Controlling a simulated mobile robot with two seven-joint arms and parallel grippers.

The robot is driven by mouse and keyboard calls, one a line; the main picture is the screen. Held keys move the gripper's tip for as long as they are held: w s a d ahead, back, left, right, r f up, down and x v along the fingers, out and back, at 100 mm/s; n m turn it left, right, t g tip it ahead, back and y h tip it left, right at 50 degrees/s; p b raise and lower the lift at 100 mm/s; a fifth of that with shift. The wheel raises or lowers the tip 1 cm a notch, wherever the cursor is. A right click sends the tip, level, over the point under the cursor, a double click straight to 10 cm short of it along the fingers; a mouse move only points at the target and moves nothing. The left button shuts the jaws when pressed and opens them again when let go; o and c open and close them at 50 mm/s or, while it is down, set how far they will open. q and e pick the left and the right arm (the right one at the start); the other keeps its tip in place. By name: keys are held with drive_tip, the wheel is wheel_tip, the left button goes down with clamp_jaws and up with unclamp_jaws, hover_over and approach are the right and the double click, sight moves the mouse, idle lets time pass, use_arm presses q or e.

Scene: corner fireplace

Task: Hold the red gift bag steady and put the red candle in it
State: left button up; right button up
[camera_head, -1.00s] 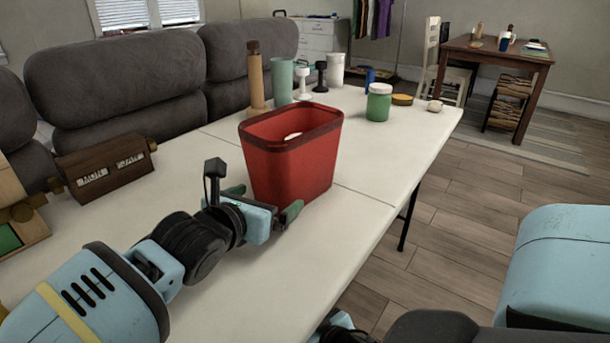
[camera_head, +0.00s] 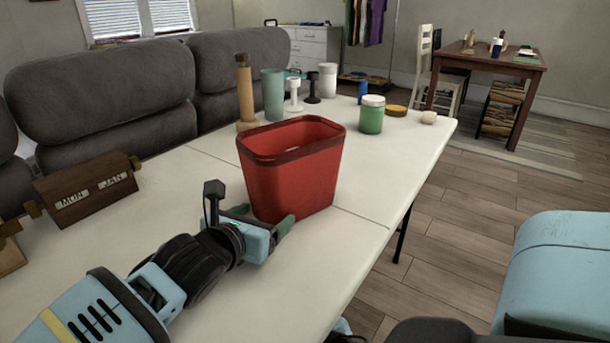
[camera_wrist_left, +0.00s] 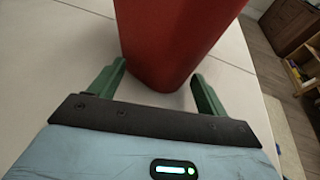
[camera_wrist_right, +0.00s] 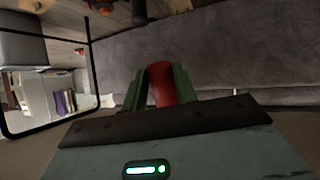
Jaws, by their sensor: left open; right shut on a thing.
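The red gift bag (camera_head: 291,180) stands upright and open-topped on the white table in the head view; its inside is mostly hidden. My left gripper (camera_head: 262,217) is open low at the bag's near side. In the left wrist view its green fingers (camera_wrist_left: 159,74) are spread, with the bag's lower part (camera_wrist_left: 172,45) in front of and partly between them. In the right wrist view, my right gripper (camera_wrist_right: 158,82) is shut on a red object (camera_wrist_right: 161,84), apparently the red candle.
Behind the bag stand a wooden bottle (camera_head: 244,92), a teal cup (camera_head: 272,94), a green jar (camera_head: 371,115) and a white canister (camera_head: 327,80). A wooden block calendar (camera_head: 87,192) is at left. The table (camera_head: 345,245) is clear right of the bag.

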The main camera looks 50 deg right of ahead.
use_arm(q)
clamp_jaws()
idle(0.3)
drive_tip(key=shift+o, duration=0.3)
unclamp_jaws()
